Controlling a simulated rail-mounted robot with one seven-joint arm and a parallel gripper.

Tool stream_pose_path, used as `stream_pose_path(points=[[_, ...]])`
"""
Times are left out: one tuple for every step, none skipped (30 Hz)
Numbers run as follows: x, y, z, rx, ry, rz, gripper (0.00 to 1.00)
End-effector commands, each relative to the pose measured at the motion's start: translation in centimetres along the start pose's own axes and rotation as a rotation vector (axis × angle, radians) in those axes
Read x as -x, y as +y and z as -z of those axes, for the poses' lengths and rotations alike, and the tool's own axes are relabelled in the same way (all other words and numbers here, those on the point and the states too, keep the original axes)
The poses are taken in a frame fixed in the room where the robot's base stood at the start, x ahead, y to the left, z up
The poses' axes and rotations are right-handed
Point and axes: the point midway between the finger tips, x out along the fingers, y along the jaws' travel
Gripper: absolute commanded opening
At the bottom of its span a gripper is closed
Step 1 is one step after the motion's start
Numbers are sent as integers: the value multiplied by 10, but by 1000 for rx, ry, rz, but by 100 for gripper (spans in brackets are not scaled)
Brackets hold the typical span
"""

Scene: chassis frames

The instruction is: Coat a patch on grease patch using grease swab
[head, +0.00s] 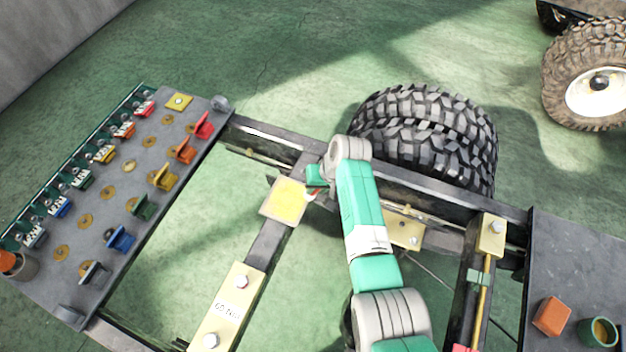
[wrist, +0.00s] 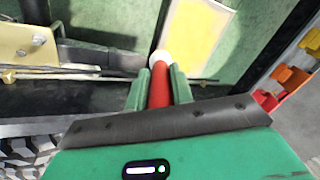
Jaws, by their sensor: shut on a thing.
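The grease patch (head: 286,202) is a yellow square with a pale border, on the frame's cross-member in the head view. It also shows at the top of the wrist view (wrist: 192,35). My gripper (wrist: 160,82) is shut on the grease swab (wrist: 160,92), a red-orange stick with a white tip. The white tip points toward the patch and appears close to its near edge; I cannot tell whether it touches. In the head view, my gripper (head: 314,184) is just right of the patch, and the swab is mostly hidden.
A grey panel (head: 120,215) with several coloured levers stands left. A large tyre (head: 430,130) lies behind the frame rail. A grey tabletop (head: 575,265) at right holds an orange block (head: 551,316) and a green cup (head: 598,332).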

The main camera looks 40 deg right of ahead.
Motion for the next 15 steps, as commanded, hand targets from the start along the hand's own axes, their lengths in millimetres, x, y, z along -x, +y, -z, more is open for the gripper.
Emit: stream_pose_path(points=[[18,-7,4,4,7,0,0],[20,-8,4,3,5,0,0],[23,-9,5,4,4,0,0],[25,-10,5,4,4,0,0],[28,-11,6,4,4,0,0],[31,-13,6,5,4,0,0],[33,-14,6,5,4,0,0],[36,-15,7,6,4,0,0],[39,-16,8,6,3,0,0],[42,-17,8,7,3,0,0],[44,-18,8,7,3,0,0],[47,-20,9,8,3,1,0],[50,-21,9,8,3,1,0],[52,-22,10,9,3,1,0],[55,-23,10,9,3,1,0]])
